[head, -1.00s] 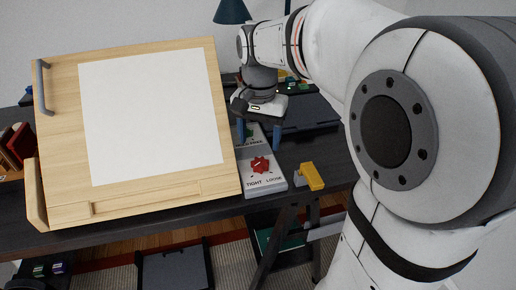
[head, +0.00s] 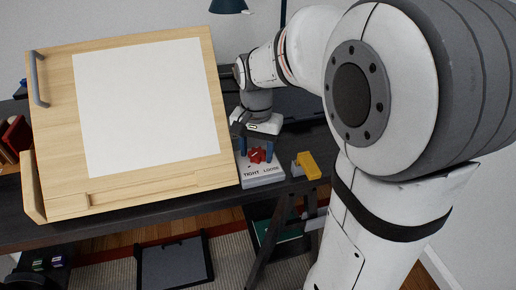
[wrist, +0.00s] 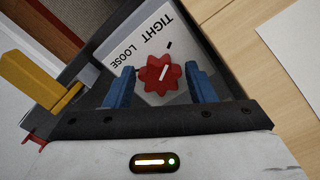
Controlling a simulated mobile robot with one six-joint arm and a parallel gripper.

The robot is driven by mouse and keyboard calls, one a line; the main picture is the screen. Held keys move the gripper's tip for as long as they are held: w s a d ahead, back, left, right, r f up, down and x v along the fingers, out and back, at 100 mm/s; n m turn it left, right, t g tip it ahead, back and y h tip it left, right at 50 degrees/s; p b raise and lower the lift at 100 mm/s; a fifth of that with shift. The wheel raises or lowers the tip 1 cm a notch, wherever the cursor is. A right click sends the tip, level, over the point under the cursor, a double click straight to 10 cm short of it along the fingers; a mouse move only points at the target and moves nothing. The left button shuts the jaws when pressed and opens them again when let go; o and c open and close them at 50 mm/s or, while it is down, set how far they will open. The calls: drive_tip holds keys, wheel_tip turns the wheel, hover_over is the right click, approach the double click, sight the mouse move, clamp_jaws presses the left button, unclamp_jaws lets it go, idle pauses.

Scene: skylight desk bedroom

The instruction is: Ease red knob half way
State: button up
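The red knob (head: 258,156) is lobed and sits on a light panel (head: 262,178) marked TIGHT and LOOSE, at the desk's front edge. In the wrist view the knob (wrist: 152,75) carries a white pointer line, which slants toward a short black mark on the panel (wrist: 150,35). My gripper (head: 256,150) is down at the panel with one blue finger on each side of the knob. In the wrist view my gripper (wrist: 160,84) is open, with a narrow gap between each finger and the knob. Part of the panel is hidden behind my gripper.
A yellow-handled thing (head: 305,164) stands just right of the panel; it also shows in the wrist view (wrist: 35,85). A tilted wooden drawing board (head: 150,190) with white paper stands close on the left. A lamp (head: 228,6) is behind.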

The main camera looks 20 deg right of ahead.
drive_tip(key=c, duration=0.6)
drive_tip(key=shift+d, duration=0.15)
drive_tip(key=shift+c, duration=0.4)
drive_tip(key=n, duration=0.6)
drive_tip(key=shift+p, duration=0.3)
drive_tip(key=n, duration=0.6)
drive_tip(key=shift+d, duration=0.1)
drive_tip(key=shift+n, duration=0.3)
drive_tip(key=o, duration=1)
